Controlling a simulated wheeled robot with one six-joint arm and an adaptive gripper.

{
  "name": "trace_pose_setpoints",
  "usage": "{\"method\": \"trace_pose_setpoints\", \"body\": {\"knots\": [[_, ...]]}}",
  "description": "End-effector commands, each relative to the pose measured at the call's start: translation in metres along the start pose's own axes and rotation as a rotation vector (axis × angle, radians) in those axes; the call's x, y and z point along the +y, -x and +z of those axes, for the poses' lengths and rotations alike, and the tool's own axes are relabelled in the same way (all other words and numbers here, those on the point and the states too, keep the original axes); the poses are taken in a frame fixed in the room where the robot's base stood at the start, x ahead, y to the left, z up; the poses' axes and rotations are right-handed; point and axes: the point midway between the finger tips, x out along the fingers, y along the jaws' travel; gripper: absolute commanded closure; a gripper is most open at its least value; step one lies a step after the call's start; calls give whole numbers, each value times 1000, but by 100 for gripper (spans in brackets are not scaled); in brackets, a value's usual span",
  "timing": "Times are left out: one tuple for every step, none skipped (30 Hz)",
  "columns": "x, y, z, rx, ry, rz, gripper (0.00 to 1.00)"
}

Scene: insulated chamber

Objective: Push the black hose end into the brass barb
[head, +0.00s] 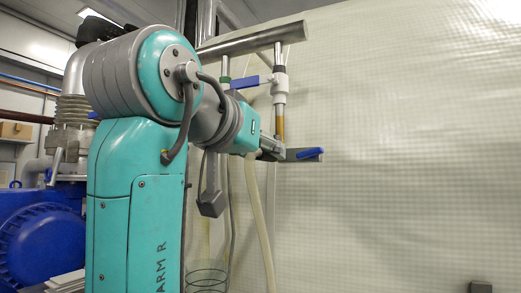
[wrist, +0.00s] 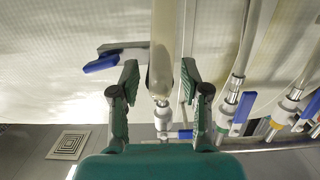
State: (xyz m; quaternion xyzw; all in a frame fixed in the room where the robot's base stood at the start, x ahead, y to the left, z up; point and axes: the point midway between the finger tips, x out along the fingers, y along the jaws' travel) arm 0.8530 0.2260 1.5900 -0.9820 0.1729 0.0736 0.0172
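My gripper (head: 274,148) is raised below a pipe fitting. In the wrist view its two fingers (wrist: 160,72) stand apart, one on each side of a pale cream hose (wrist: 163,35), with narrow gaps; it looks open. The hose also hangs below my gripper in the head view (head: 262,220); it looks cream, not black. The brass barb (head: 280,128) points down under a valve, just above my gripper. In the wrist view the hose end lies in line with a metal fitting (wrist: 161,117). Whether they touch is unclear.
A grey bar with a blue end (head: 308,154) sticks out beside my gripper; it shows left of the hose in the wrist view (wrist: 105,60). A metal manifold pipe (head: 250,43) runs above. Blue-handled valves (wrist: 241,112) stand to the right. A white quilted wall (head: 400,150) is behind.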

Motion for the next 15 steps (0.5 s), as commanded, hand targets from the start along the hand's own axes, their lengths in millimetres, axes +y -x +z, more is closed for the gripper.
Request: {"method": "trace_pose_setpoints", "body": {"knots": [[0, 0, 0, 0, 0, 0, 46], [0, 0, 0, 0, 0, 0, 46], [0, 0, 0, 0, 0, 0, 46], [0, 0, 0, 0, 0, 0, 46], [0, 0, 0, 0, 0, 0, 46], [0, 0, 0, 0, 0, 0, 46], [0, 0, 0, 0, 0, 0, 46], [0, 0, 0, 0, 0, 0, 46], [0, 1, 0, 0, 0, 0, 46], [0, 2, 0, 0, 0, -1, 46], [0, 4, 0, 1, -1, -2, 46], [-1, 8, 0, 1, -1, -3, 46], [-1, 11, 0, 1, -1, -3, 46], [-1, 15, 0, 1, -1, -3, 46], [-1, 21, 0, 1, 0, -4, 46]]}}
